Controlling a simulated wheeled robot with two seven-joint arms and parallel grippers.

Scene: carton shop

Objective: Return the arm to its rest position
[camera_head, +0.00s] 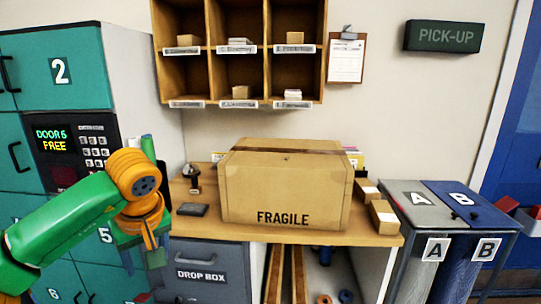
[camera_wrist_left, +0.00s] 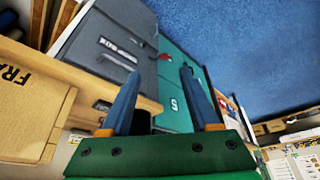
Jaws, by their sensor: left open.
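My left arm (camera_head: 70,218), green with orange joints, comes in from the left in the head view. It hangs in front of the teal lockers, left of the counter. My left gripper (camera_wrist_left: 160,74) shows in its wrist view with two blue fingers spread apart and nothing between them. In the head view its fingers point downward and are partly hidden by the orange wrist. My right gripper is in neither view.
A large carton marked FRAGILE (camera_head: 286,188) sits on the wooden counter (camera_head: 205,226), with small boxes (camera_head: 383,217) to its right. A grey drop box (camera_head: 208,270) is below. Teal lockers (camera_head: 85,80) stand at left; bins A (camera_head: 418,195) and B (camera_head: 465,200) at right.

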